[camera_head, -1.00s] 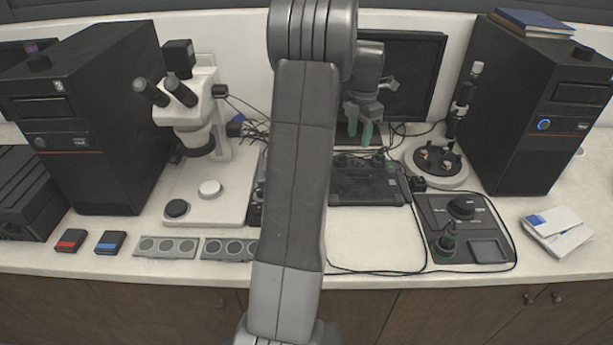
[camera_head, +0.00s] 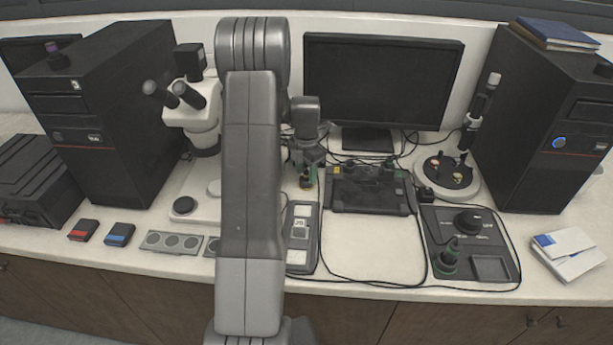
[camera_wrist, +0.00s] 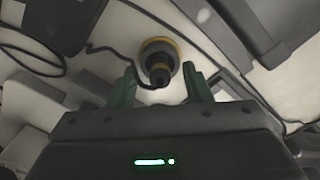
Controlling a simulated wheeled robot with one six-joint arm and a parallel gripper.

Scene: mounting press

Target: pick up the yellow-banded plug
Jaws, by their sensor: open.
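The yellow-banded plug (camera_wrist: 159,52) is a dark round piece with a yellow ring and a black stub. In the wrist view it shows just beyond and between my fingertips. My gripper (camera_wrist: 159,70) is open, with one green finger on each side of the plug's stub. I see no finger closed on it. I cannot tell how far the plug lies below the fingertips. My arm hides part of the counter around it.
A microscope (camera_head: 196,118) stands left of my arm. A dark tray-like unit (camera_head: 370,192) and a monitor (camera_head: 382,80) are to the right. A control box (camera_head: 468,222) with a green-ringed knob sits further right. Black cables (camera_head: 345,278) cross the counter.

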